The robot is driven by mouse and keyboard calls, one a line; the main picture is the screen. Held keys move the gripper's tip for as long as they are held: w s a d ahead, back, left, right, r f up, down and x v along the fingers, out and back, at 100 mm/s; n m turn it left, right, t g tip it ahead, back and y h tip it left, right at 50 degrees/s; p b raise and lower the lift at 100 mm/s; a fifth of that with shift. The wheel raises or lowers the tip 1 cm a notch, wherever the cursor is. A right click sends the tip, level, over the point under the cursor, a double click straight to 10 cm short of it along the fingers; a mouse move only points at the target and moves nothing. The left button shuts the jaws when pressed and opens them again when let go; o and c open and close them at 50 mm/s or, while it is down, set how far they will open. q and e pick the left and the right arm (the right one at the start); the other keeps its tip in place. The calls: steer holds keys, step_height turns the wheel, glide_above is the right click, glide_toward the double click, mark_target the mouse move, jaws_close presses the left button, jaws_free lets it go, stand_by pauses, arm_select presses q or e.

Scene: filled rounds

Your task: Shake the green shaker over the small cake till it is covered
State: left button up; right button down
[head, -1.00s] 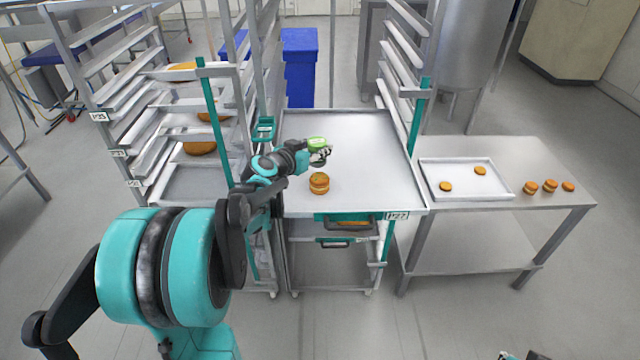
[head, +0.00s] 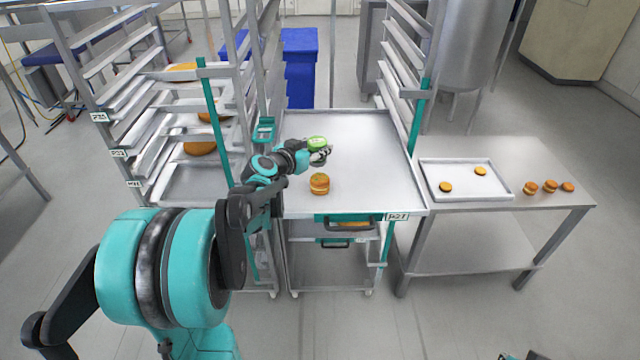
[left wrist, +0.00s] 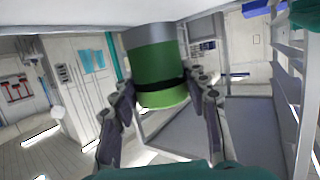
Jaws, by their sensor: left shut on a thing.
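The small cake (head: 319,185), a round filled bun with a pale middle, sits on the steel top of the middle cart. My left gripper (head: 319,156) is shut on the green shaker (head: 317,143), above and behind the cake in the head view and apart from it. In the left wrist view the green shaker (left wrist: 155,65) sits between the two fingers (left wrist: 160,112), with a dark band and a grey end. No covering on the cake can be made out. A small dark part at the bottom edge (head: 520,356) may be my right gripper.
A tray (head: 465,195) with two rounds lies on the right table, and several filled rounds (head: 550,186) stand beside it. A rack (head: 120,110) with loaded trays stands left. Upright posts flank the cart (head: 370,160), whose top is otherwise clear.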

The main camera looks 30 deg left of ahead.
arm_select(q)
steer(key=shift+r+p, duration=1.6)
steer(key=shift+r, duration=0.7)
